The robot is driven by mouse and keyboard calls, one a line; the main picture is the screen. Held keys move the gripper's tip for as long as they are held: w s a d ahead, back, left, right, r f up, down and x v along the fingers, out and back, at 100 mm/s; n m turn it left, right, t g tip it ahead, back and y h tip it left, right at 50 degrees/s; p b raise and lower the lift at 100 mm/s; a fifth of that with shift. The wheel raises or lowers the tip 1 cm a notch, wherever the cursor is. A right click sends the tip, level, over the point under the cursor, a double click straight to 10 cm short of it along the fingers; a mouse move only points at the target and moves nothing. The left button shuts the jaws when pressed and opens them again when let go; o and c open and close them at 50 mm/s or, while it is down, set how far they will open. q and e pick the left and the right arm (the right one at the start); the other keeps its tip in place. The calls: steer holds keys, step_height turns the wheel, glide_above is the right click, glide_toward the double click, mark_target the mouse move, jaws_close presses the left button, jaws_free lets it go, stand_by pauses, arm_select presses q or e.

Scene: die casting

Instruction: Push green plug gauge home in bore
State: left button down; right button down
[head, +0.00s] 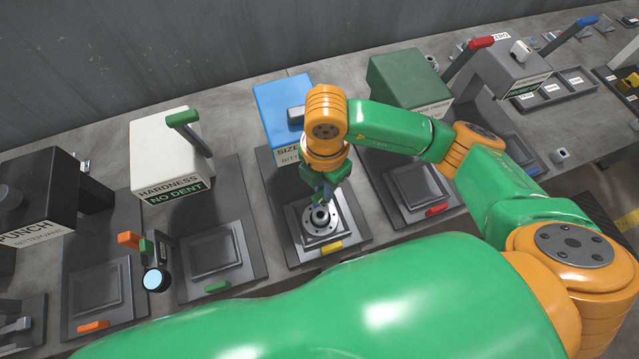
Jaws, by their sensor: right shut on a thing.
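My right gripper (324,194) points down at the blue station, shut on the green plug gauge, which the fingers and wrist mostly hide. Only small dark green patches show around the jaws, and I cannot clearly separate gauge from fingers. Directly below is a round grey flanged part (334,232) with a raised dark hub and a ring of holes. It sits on a square grey plate. The gripper is right over the hub; how deep the gauge sits in the bore is hidden. My left gripper is not in view.
The blue box (272,98) stands behind the part. A white hardness box (160,150) with a green lever is left; a green box (405,78) is right. A black punch box (40,200) is far left. A small instrument with a round pale-blue face (156,279) stands front left.

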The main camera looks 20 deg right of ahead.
mark_target(320, 202)
steer(key=shift+a+f+b, duration=0.3)
steer(key=shift+f+b, duration=0.15)
step_height(320, 202, down, 5)
steer(key=b, duration=0.4)
steer(key=shift+b, duration=0.3)
steer(key=shift+a+r, duration=0.1)
stand_by(0.7)
steer(key=shift+f+b, duration=0.5)
steer(key=shift+f+b, duration=1.45)
steer(key=shift+f, duration=0.1)
